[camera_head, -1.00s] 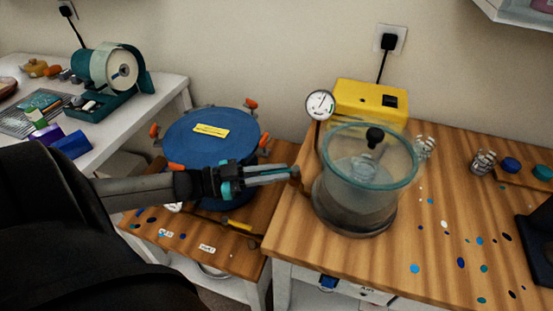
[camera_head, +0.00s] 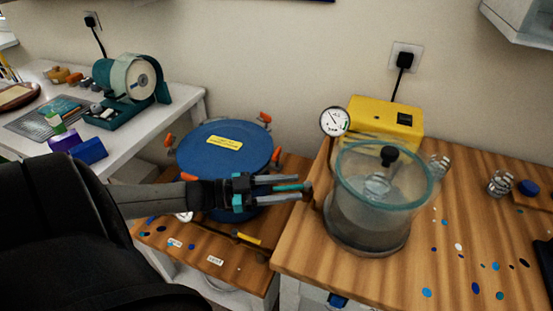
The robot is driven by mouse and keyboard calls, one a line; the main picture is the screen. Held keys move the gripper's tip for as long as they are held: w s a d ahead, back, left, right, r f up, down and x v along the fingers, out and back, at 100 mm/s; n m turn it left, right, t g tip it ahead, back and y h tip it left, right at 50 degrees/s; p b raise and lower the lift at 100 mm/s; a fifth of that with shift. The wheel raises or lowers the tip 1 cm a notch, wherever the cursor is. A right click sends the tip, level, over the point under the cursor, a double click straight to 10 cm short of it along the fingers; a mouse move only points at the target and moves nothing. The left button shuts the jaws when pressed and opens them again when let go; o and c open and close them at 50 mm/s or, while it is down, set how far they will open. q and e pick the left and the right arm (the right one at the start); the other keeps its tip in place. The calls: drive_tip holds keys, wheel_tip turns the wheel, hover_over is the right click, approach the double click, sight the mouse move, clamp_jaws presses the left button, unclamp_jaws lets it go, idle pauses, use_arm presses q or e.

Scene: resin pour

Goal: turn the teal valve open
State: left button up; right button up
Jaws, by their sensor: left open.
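My left gripper (camera_head: 298,187) reaches in from the left, over the right edge of the blue-lidded pot and beside the glass chamber (camera_head: 378,205). Its fingers are open, pointing right. A thin teal strip (camera_head: 288,188) shows between the fingers; it may be the teal valve's handle, but I cannot tell whether the fingers touch it. A small brownish fitting (camera_head: 308,193) sits just at the fingertips, left of the chamber. The rest of the valve is hidden or too small to make out.
The blue pot lid (camera_head: 222,160) has orange clamps. A yellow pump (camera_head: 385,119) and a round gauge (camera_head: 334,121) stand behind the chamber. A yellow-handled part (camera_head: 246,237) lies on the lower bench. Glass jars (camera_head: 500,183) and colour spots lie on the right bench.

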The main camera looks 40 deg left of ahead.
use_arm(q)
drive_tip(key=p+v, duration=0.1)
drive_tip(key=v, duration=1.4)
drive_tip(key=shift+s, duration=0.15)
